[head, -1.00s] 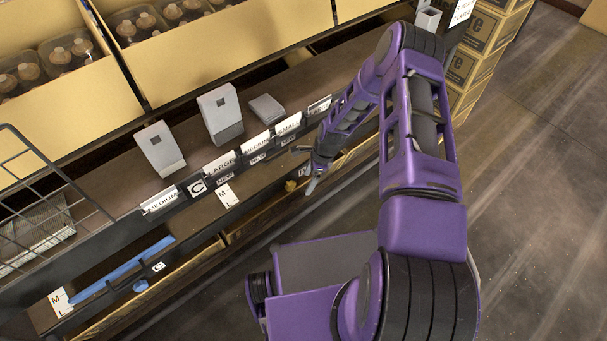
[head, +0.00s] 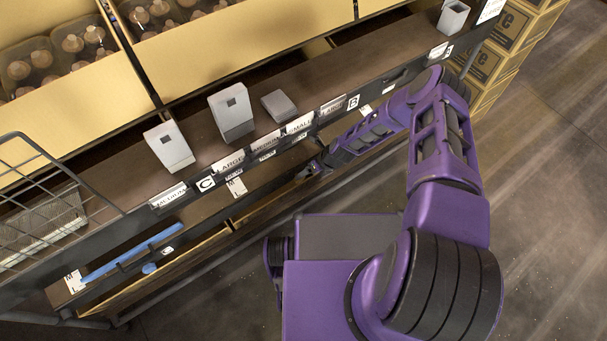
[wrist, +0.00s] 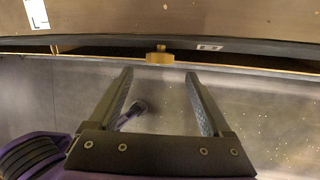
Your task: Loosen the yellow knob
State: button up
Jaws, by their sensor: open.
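The yellow knob (wrist: 160,58) shows in the wrist view as a small brass-coloured piece under the dark shelf edge (wrist: 220,44). My gripper (wrist: 159,74) is open, with one finger to each side of the knob's line. The fingertips lie just below the knob in the picture, and nothing is between them. I cannot tell whether they reach its depth. In the head view my gripper (head: 317,168) is small and dark at the lower shelf edge, and the knob cannot be made out clearly there.
A blue bar (head: 130,253) and a blue knob (head: 149,268) are on the lower shelf at left. Grey boxes (head: 231,112) stand on the shelf above the label strip. A wire basket (head: 40,215) is far left. Cartons (head: 510,45) stand at upper right. The floor at right is clear.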

jog(key=b+x, duration=0.1)
jog(key=x, duration=0.5)
jog(key=shift+f, duration=0.25)
grip_shut()
